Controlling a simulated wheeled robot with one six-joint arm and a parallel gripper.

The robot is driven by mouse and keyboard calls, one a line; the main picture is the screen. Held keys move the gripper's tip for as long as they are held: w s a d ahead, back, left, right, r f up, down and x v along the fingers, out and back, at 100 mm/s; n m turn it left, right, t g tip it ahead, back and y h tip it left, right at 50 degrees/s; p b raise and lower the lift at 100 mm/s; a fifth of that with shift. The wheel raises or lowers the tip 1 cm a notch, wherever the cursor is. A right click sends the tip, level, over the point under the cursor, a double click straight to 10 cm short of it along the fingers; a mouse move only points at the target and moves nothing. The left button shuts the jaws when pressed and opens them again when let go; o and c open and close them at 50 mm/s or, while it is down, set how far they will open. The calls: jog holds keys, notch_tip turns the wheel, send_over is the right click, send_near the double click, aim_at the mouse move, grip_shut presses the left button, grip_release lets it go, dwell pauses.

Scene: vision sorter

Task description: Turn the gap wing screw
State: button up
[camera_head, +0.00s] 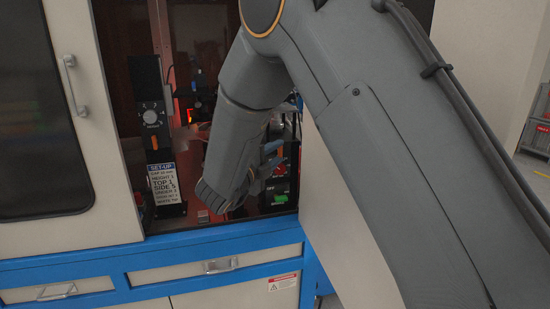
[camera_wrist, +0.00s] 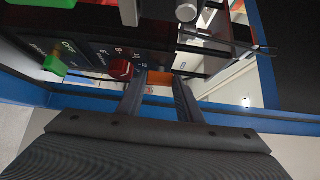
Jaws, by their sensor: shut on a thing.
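My gripper (camera_head: 273,156) reaches into the machine's open bay, beside a black control panel (camera_head: 281,188). In the wrist view, its two dark fingers (camera_wrist: 160,77) stand either side of an orange piece (camera_wrist: 159,87) and are shut on it. Only a small part of that piece shows, so I cannot make out wings or a thread on it. I cannot tell for certain that it is the gap wing screw. A red knob (camera_wrist: 121,69) sits just left of the fingers in the wrist view. A green switch (camera_wrist: 54,65) is farther left.
A black post with a round dial (camera_head: 152,116) stands left in the bay, above a white set-up card (camera_head: 163,182). The blue front ledge (camera_head: 215,239) runs below the opening. A cabinet door with a handle (camera_head: 75,86) is at left. A silver cylinder (camera_wrist: 186,12) shows beyond the fingers.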

jog(key=o, duration=0.8)
jog(key=b+v, duration=0.3)
jog(key=v, duration=0.5)
jog(key=shift+r, duration=0.1)
